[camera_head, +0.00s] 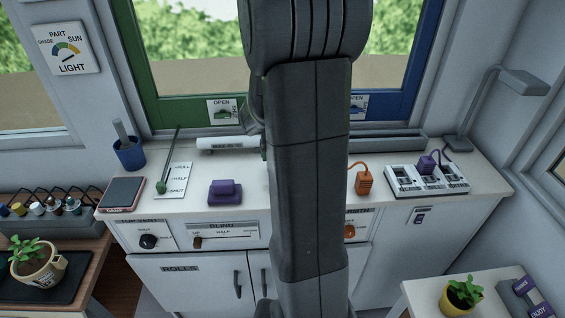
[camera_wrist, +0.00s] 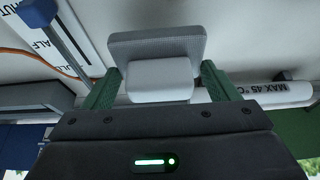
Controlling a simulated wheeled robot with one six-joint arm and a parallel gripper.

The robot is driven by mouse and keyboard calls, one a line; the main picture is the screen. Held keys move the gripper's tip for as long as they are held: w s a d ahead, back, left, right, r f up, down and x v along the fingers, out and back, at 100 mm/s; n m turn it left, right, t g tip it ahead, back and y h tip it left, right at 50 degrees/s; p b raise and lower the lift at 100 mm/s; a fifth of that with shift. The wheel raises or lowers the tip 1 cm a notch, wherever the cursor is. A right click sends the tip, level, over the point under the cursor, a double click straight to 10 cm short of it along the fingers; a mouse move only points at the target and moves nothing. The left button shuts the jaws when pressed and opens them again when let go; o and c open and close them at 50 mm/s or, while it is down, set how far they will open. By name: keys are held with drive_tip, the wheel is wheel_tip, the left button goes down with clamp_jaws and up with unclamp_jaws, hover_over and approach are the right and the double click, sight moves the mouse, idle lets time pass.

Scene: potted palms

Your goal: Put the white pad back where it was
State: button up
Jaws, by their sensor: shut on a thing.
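In the wrist view the white pad (camera_wrist: 157,45), a pale block on a wider grey textured plate, sits between the two green fingers of my gripper (camera_wrist: 162,78). The fingers are shut on the block, one on each side. In the head view my gripper and the white pad are hidden behind my arm. A purple pad (camera_head: 225,192) of similar shape lies on the white counter (camera_head: 300,200), left of my arm.
A white roll marked MAX 45 °C (camera_wrist: 275,93) is close beside my gripper. A green lever (camera_head: 163,184), blue cup (camera_head: 129,153) and dark tablet (camera_head: 122,194) stand left. An orange plug (camera_head: 364,181) and a socket panel (camera_head: 403,182) are on the right.

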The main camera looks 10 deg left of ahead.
wheel_tip(320, 180, down, 4)
drive_tip(key=shift+r, duration=0.2)
drive_tip(key=o, duration=0.8)
drive_tip(key=b+v, duration=0.1)
drive_tip(key=v, duration=1.1)
drive_tip(key=shift+d, duration=0.1)
